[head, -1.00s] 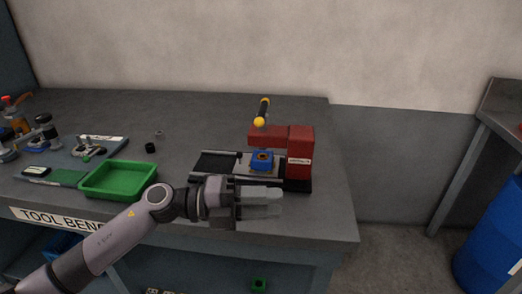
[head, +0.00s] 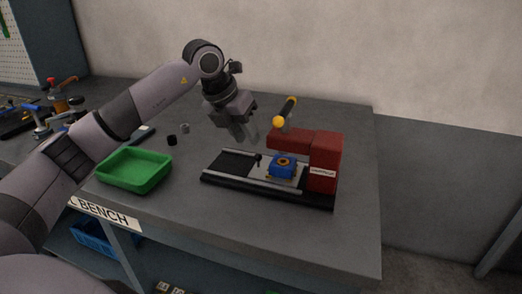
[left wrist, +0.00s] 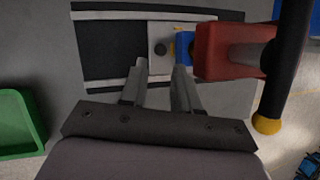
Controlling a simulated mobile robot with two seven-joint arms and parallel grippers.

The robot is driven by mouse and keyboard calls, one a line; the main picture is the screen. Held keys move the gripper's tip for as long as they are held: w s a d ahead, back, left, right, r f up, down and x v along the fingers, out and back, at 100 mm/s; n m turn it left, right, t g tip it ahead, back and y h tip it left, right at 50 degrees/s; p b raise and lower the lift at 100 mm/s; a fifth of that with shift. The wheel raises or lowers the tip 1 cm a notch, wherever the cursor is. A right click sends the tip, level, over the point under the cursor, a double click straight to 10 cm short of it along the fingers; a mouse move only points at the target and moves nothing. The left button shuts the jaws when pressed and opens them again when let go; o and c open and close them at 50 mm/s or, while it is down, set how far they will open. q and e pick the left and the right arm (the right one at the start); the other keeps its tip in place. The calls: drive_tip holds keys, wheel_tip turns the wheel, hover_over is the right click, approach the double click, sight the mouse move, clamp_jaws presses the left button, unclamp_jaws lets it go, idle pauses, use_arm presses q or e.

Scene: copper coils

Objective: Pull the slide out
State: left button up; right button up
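The slide (head: 257,172) is a light metal plate on a black base with two pale rails (head: 224,176). A small dark knob (head: 258,158) stands at its left end, and the knob shows in the left wrist view (left wrist: 161,48). A blue block (head: 287,161) with a brass-coloured centre sits on the slide, beside and partly under the red press (head: 322,160). My left gripper (head: 247,138) points down above the base, up and left of the knob. In the left wrist view its fingers (left wrist: 160,68) are apart with nothing between them, short of the knob. My right gripper is not in view.
The press lever (head: 289,108), black with yellow ends, sticks up above the press. A green tray (head: 135,170) stands to the left. Two small dark cylinders (head: 172,140) lie behind the tray. The bench front right of the tray is clear.

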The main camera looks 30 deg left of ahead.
sight(257, 155)
use_arm(q)
drive_tip(key=x, duration=0.6)
drive_tip(key=shift+d, duration=0.1)
clamp_jaws()
